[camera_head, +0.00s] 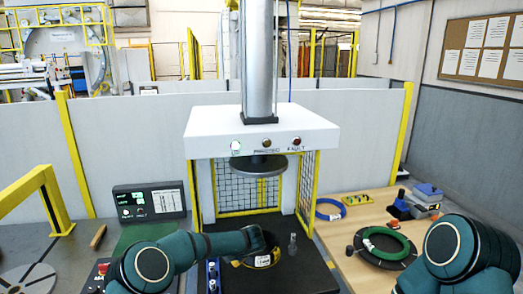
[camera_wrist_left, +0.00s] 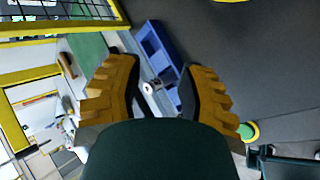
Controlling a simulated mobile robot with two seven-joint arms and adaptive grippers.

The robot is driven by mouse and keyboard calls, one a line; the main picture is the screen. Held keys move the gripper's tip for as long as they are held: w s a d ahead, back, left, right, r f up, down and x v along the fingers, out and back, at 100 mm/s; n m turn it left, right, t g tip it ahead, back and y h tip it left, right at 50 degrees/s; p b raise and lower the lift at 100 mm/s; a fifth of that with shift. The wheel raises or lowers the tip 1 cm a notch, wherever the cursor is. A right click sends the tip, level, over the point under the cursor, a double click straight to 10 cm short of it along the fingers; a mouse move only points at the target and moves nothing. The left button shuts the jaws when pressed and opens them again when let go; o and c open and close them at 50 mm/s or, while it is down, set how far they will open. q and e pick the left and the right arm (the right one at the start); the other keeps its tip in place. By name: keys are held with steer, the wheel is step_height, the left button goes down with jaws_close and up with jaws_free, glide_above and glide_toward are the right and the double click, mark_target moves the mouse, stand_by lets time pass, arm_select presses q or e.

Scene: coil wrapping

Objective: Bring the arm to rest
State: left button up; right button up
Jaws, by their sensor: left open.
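My left arm reaches in from the lower left of the head view and ends over the dark platform (camera_head: 305,272) below the white press. Its fingers do not show clearly there. In the left wrist view my left gripper (camera_wrist_left: 160,85) is open, its two ochre ridged fingers spread with nothing held between them. A blue tray (camera_wrist_left: 155,50) and a small white roll (camera_wrist_left: 151,87) show beyond the fingers, apart from them. My right arm shows at the lower right of the head view; its gripper is out of the picture.
The white press head (camera_head: 262,132) with a round plate (camera_head: 259,167) hangs above the platform. A small metal post (camera_head: 292,244) stands right of my left wrist. A wooden table (camera_head: 345,226) holds a green coil (camera_head: 386,243) and blue ring (camera_head: 330,209). A display box (camera_head: 149,201) stands left.

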arm_select(q)
steer(key=s+f+m+t, duration=0.1)
steer(key=m, duration=0.2)
steer(key=s+f+m+t+h, duration=0.1)
steer(key=s+m, duration=0.1)
steer(key=m, duration=0.1)
steer(key=s+f+m+h, duration=0.1)
steer(key=s+m, duration=0.1)
steer(key=m, duration=0.1)
steer(key=shift+s+d+f+t, duration=0.1)
steer(key=shift+d+f+t, duration=0.15)
steer(key=shift+d+t, duration=0.15)
steer(key=s+f+m+g+h, duration=0.35)
steer(key=s+m, duration=0.45)
steer(key=s, duration=0.9)
steer(key=s+f+m+g+h, duration=0.35)
steer(key=s+m, duration=0.45)
steer(key=s, duration=0.8)
step_height(320, 180, down, 8)
steer(key=s+b, duration=0.2)
steer(key=b, duration=0.4)
steer(key=shift+s+a+r+m, duration=0.2)
steer(key=shift+a+r+m, duration=0.1)
steer(key=shift+m, duration=0.1)
